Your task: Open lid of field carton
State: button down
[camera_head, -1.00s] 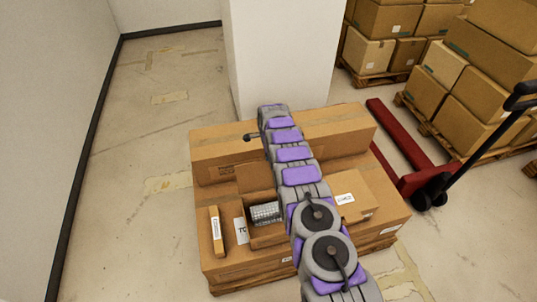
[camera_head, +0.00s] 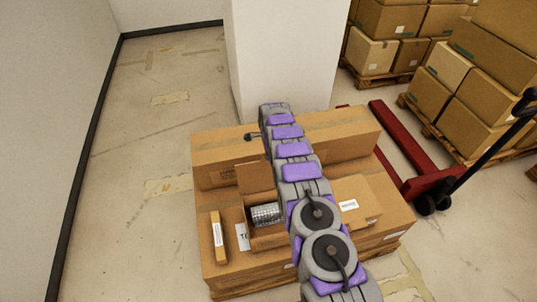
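A small carton (camera_head: 268,242) sits on the large brown boxes, left of my arm. A brown flap (camera_head: 254,178) stands raised at its back, and a grey, ridged item (camera_head: 265,214) shows inside. My arm covers its right side. A flatter carton (camera_head: 372,200) with a white label lies to the right of my arm, its top closed. I cannot tell which of the two is the field carton. My arm reaches over both toward the long box at the back. A small dark part (camera_head: 251,136) sticks out left at its far end, perhaps my gripper; its fingers are not clear.
A narrow carton (camera_head: 217,236) stands at the left on the stack. A long brown box (camera_head: 345,130) closes off the back, with a white pillar (camera_head: 282,55) behind. A red pallet jack (camera_head: 405,150) and stacked cartons stand right. The floor at left is clear.

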jog(key=shift+s+d+f, duration=0.1)
jog(key=shift+f, duration=0.15)
dwell(0.4)
jog(key=c, duration=1.6)
grip_release()
jog(key=shift+c, duration=0.2)
jog(key=shift+o, duration=1.4)
jog(key=shift+w+f, duration=0.15)
jog(key=shift+w, duration=0.05)
jog(key=shift+o, duration=0.5)
jog(key=shift+s+r, duration=0.1)
jog(key=shift+r, duration=0.3)
notch_tip(320, 180, up, 20)
jog(key=w+p, duration=0.1)
jog(key=p, duration=0.4)
jog(key=shift+w+a, duration=0.3)
jog(key=shift+p, duration=0.3)
